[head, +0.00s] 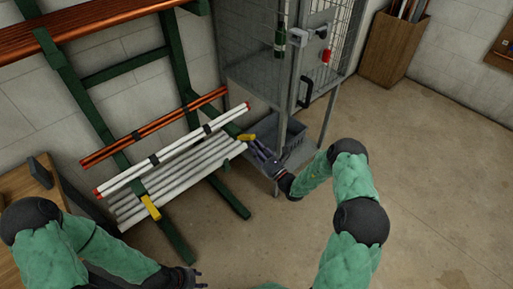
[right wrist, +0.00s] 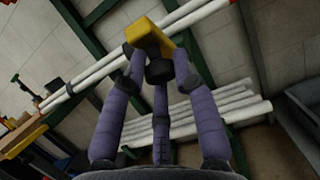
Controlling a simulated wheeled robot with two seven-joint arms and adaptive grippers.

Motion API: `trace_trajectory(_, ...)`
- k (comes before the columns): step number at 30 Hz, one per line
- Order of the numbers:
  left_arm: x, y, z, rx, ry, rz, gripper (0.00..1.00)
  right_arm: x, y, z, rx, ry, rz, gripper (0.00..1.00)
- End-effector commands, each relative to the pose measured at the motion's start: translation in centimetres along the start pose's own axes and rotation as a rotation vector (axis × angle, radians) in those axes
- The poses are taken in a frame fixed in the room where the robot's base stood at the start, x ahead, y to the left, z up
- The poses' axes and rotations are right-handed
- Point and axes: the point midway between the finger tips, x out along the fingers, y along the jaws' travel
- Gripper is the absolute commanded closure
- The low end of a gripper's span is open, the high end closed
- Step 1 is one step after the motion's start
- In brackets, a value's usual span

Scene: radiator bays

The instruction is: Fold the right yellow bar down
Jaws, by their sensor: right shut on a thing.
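The right yellow bar (head: 247,137) is at the right end of the rack, beside the white pipes, and lies nearly level in the picture. My right gripper (head: 255,143) is shut on it; in the right wrist view, the fingers (right wrist: 155,62) close around the lower end of the yellow bar (right wrist: 146,30). The black fingertips hide part of it. A left yellow bar (head: 151,207) slants down at the rack's left post, by the lower pipes. My left gripper (head: 196,279) is at the bottom edge, away from the rack; its finger opening is unclear.
The green rack (head: 178,68) carries copper pipes (head: 155,127), a strapped pair of white pipes (head: 175,150) and several lower white pipes (head: 185,178). A wire cage (head: 262,75) and grey crate (head: 270,133) stand close to my right gripper. Floor at right is clear.

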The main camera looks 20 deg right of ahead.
Motion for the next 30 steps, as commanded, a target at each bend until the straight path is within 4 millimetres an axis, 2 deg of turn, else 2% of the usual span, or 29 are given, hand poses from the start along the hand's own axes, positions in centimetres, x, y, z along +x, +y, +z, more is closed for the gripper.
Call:
trace_trajectory(1,0.06,-0.02,0.0,0.0,0.0,0.0,0.6,0.0,0.16,-0.73,0.006,0.02,-0.002,1.0)
trace_trajectory(15,0.06,-0.02,0.0,0.0,0.0,0.0,0.6,0.11,0.15,-0.64,0.004,0.018,0.0,1.0)
trace_trajectory(16,0.06,-0.02,0.0,0.0,0.0,0.0,0.6,0.11,0.15,-0.64,0.004,0.018,0.0,0.66)
trace_trajectory(18,0.05,-0.02,0.02,0.0,0.0,0.0,0.6,0.12,0.13,-0.6,0.003,0.018,0.0,0.48)
trace_trajectory(30,0.01,0.0,0.01,0.0,0.0,0.0,0.6,0.09,-0.1,-0.25,-0.001,0.011,-0.001,0.48)
